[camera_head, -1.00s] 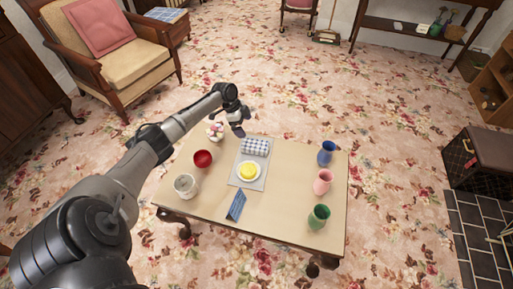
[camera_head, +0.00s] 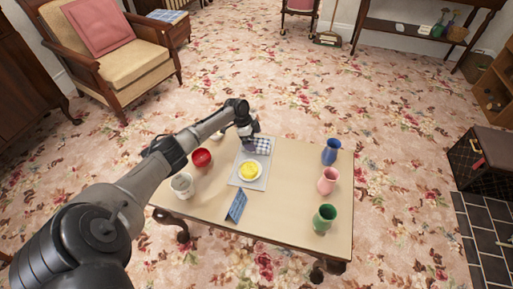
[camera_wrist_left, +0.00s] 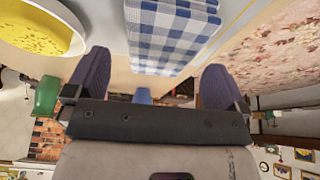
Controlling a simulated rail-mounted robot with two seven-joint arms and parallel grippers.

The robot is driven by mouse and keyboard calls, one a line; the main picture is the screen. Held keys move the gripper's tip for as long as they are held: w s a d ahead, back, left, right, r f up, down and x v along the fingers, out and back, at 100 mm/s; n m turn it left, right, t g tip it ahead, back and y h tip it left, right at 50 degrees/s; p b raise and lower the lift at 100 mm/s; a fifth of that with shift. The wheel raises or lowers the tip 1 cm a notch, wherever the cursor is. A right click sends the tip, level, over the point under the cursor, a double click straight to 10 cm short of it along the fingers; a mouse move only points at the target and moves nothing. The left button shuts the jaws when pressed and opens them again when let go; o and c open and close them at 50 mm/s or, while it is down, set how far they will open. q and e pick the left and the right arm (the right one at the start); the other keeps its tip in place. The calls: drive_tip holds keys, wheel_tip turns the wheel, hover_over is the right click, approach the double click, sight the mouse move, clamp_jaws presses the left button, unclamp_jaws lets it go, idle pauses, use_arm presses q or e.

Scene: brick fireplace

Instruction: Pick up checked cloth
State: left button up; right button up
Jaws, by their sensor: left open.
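The blue-and-white checked cloth (camera_head: 263,146) lies folded or rolled at the far end of a grey mat on the table; my gripper hides its left part. In the left wrist view the checked cloth (camera_wrist_left: 178,38) shows large, close ahead of and between the two fingers. My left gripper (camera_head: 250,144) is at the cloth from above. Its fingers (camera_wrist_left: 155,70) are spread apart in the left wrist view with nothing held. Whether a finger touches the cloth cannot be told. My right gripper is not in view.
The grey mat (camera_head: 238,181) also bears a plate with yellow food (camera_head: 249,170) just in front of the cloth. Left stand a red bowl (camera_head: 202,158) and a pale cup (camera_head: 182,184). A blue card (camera_head: 236,208) stands in front. Blue (camera_head: 331,152), pink (camera_head: 327,182) and green (camera_head: 324,219) vases stand right.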

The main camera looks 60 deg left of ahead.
sight(256, 143)
use_arm(q)
drive_tip(key=b+x, duration=0.1)
drive_tip(key=x, duration=0.2)
drive_tip(key=shift+w+d+f+b, duration=0.1)
drive_tip(key=shift+f+b, duration=0.1)
drive_tip(key=shift+b, duration=0.2)
drive_tip(key=c, duration=1)
drive_tip(key=shift+r, duration=0.1)
wheel_tip(256, 143, up, 5)
drive_tip(key=p, duration=0.3)
drive_tip(key=shift+p, duration=0.4)
drive_tip(key=shift+w+d+r+p, duration=0.75)
drive_tip(key=shift+w+d+r, duration=0.25)
drive_tip(key=shift+w+d, duration=0.35)
drive_tip(key=shift+w+d+r+p, duration=0.9)
drive_tip(key=shift+w+d, duration=0.25)
drive_tip(key=shift+d, duration=0.45)
drive_tip(key=shift+w+d+r+p, duration=0.65)
drive_tip(key=shift+w+d+r, duration=0.4)
drive_tip(key=shift+w+d, duration=0.3)
